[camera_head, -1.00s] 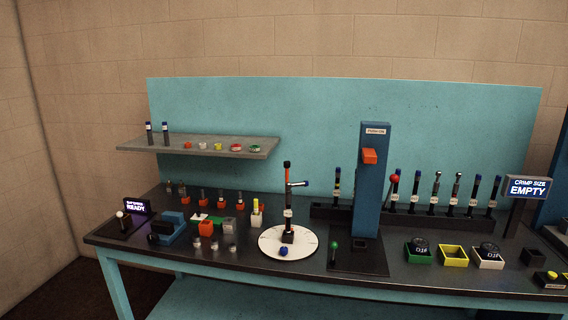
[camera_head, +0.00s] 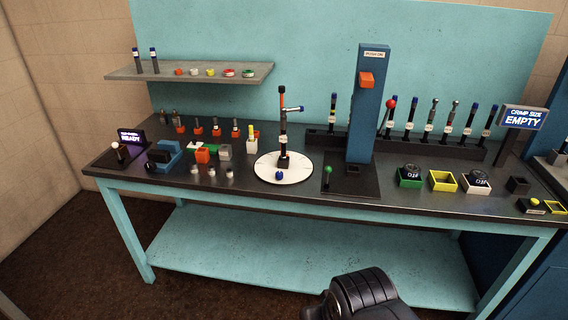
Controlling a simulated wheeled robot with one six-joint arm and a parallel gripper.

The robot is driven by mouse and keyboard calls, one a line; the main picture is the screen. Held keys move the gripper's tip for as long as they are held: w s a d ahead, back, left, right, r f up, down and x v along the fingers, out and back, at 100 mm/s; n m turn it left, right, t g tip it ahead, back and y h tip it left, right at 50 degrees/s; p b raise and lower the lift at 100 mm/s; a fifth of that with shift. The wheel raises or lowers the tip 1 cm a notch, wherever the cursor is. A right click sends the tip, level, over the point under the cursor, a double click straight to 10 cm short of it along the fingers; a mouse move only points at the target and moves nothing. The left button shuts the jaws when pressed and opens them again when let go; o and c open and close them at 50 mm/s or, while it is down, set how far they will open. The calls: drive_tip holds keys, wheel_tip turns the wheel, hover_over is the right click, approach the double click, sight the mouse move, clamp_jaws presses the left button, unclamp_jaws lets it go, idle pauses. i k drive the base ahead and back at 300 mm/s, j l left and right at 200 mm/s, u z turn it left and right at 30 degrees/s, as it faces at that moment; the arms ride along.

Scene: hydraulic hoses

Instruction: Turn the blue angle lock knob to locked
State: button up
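The blue angle lock knob (camera_head: 279,175) is a small blue knob at the front of the round white dial plate (camera_head: 262,168) on the workbench. A dark upright hose (camera_head: 283,128) with an orange-red top and a blue-tipped side fitting stands in a black block on the plate. I cannot tell the knob's turned position at this size. A black rounded part of my arm (camera_head: 362,292) shows at the bottom edge, in front of the bench and well apart from the knob. My gripper's fingers are not in view.
The blue press column (camera_head: 367,110) stands right of the plate, with a green-knobbed lever (camera_head: 327,170) at its base. Small coloured blocks (camera_head: 204,153) and silver pieces lie left of the plate. A grey shelf (camera_head: 190,73) hangs behind. The bench's front edge beside the plate is clear.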

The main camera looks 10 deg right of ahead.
sight(279, 175)
drive_tip(key=i, duration=0.55)
drive_tip(key=i+j+z, duration=0.15)
drive_tip(key=i, duration=0.35)
